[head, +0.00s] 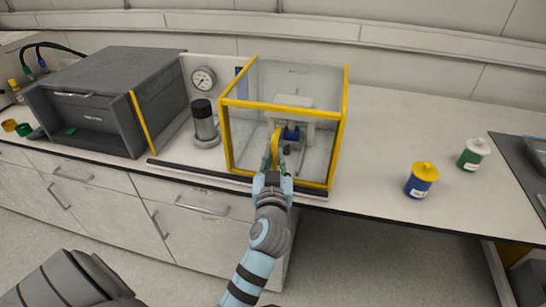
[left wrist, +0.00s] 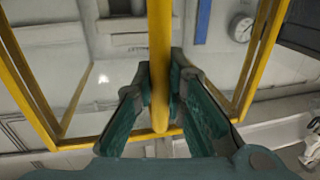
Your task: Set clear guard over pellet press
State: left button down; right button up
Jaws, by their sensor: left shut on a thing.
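The clear guard (head: 325,120) is a transparent box with yellow edges. It stands upright around the pellet press (head: 306,106) at the bench's front edge, and the press shows through its panels. I cannot tell whether its lower edge rests fully on the bench. My left gripper (head: 275,160) is at the guard's front, shut on its yellow handle (head: 276,145). In the left wrist view the green fingers (left wrist: 160,95) close on the yellow handle bar (left wrist: 160,55), with the guard's yellow frame (left wrist: 95,140) behind. My right gripper is not in view.
A pressure gauge (head: 203,79) and a dark-topped cylinder (head: 205,122) stand left of the guard, beside a grey cabinet (head: 105,95). A blue jar with yellow lid (head: 421,181) and a green jar with white lid (head: 473,155) stand to the right. The bench between is clear.

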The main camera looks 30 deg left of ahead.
aim_at(288, 120)
pick_arm(q)
jog(key=shift+f, duration=0.1)
jog(key=c, duration=1.8)
grip_release()
jog(key=shift+d, duration=0.15)
jog(key=shift+c, duration=0.2)
jog(key=shift+o, duration=1.2)
jog(key=shift+d, duration=0.2)
jog(key=shift+a, duration=0.1)
jog(key=shift+r, duration=0.35)
notch_tip(288, 120, up, 10)
jog(key=shift+f, duration=0.25)
